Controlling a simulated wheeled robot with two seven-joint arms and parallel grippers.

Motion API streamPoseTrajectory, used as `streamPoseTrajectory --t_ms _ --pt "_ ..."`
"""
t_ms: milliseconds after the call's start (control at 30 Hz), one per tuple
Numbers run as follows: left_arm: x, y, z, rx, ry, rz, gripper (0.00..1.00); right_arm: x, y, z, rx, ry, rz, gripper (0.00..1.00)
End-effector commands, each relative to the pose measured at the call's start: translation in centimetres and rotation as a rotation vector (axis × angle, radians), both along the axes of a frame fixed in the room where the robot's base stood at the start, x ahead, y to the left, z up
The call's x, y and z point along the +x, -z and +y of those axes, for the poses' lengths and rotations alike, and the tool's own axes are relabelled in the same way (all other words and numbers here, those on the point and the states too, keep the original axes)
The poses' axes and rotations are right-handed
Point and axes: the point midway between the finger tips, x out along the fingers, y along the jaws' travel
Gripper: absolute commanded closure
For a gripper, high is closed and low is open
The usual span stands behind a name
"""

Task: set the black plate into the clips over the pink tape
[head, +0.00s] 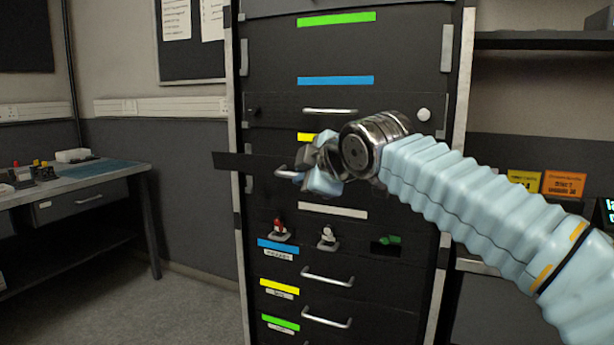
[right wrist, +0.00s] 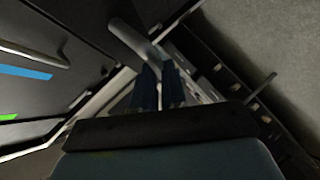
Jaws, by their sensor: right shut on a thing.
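The black plate (head: 245,162) is a long dark strip in front of the rack, its left end past the left post. A grey handle (head: 288,174) stands out from it, beside my right gripper (head: 308,171). That gripper is shut on the handle, which also shows at the fingertips in the right wrist view (right wrist: 132,38). My gripper and arm hide the plate's right part. I see no clearly pink tape; a pale strip (head: 332,210) crosses the rack below my gripper. Light grey upright pieces (head: 447,48) on the posts may be clips. My left gripper is out of view.
The rack (head: 380,60) carries green, blue and yellow tapes, and a mounted panel with a handle (head: 330,111) and white knob (head: 424,114). Small red, white and green parts sit lower down. A workbench (head: 80,185) stands left; open floor (head: 190,300) lies between.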

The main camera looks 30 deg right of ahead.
Motion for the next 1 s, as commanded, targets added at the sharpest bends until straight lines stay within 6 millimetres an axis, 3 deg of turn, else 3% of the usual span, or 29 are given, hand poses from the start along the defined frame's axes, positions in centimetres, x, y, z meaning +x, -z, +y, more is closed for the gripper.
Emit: streamPoseTrajectory --t_ms 533,1000 --pt "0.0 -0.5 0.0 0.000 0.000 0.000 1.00 -0.1 -0.6 0.1 -0.001 -0.001 -0.001 1.00" --pt "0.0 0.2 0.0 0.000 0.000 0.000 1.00 -1.8 -0.6 2.1 0.000 -0.002 -0.002 1.00"
